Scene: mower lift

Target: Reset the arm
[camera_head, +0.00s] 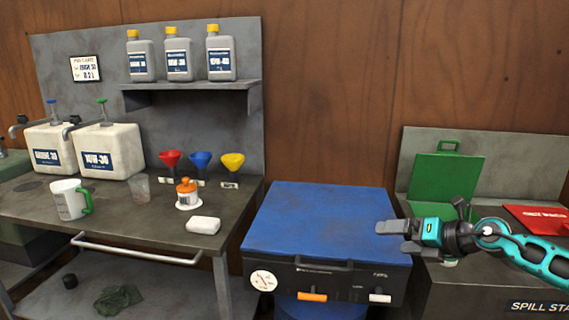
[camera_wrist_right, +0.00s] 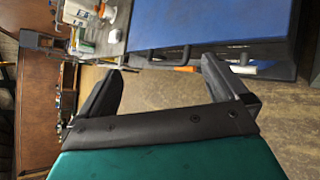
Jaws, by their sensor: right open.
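My right arm comes in from the right in the head view. Its teal and grey right gripper (camera_head: 394,237) points left, in front of the right edge of the blue-topped lift (camera_head: 320,222). The gripper is open, with nothing between its fingers; in the right wrist view its two dark fingers (camera_wrist_right: 165,78) stand wide apart. The lift's blue top also shows in the wrist view (camera_wrist_right: 190,22). Its dark front panel has an orange lever (camera_head: 312,296), a white lever (camera_head: 380,298) and a round gauge (camera_head: 263,280). My left gripper is out of view.
A workbench (camera_head: 125,215) at left holds jugs, coloured funnels, a measuring jug (camera_head: 68,200) with a green handle, and a white block (camera_head: 204,225). Bottles stand on a shelf (camera_head: 190,86).

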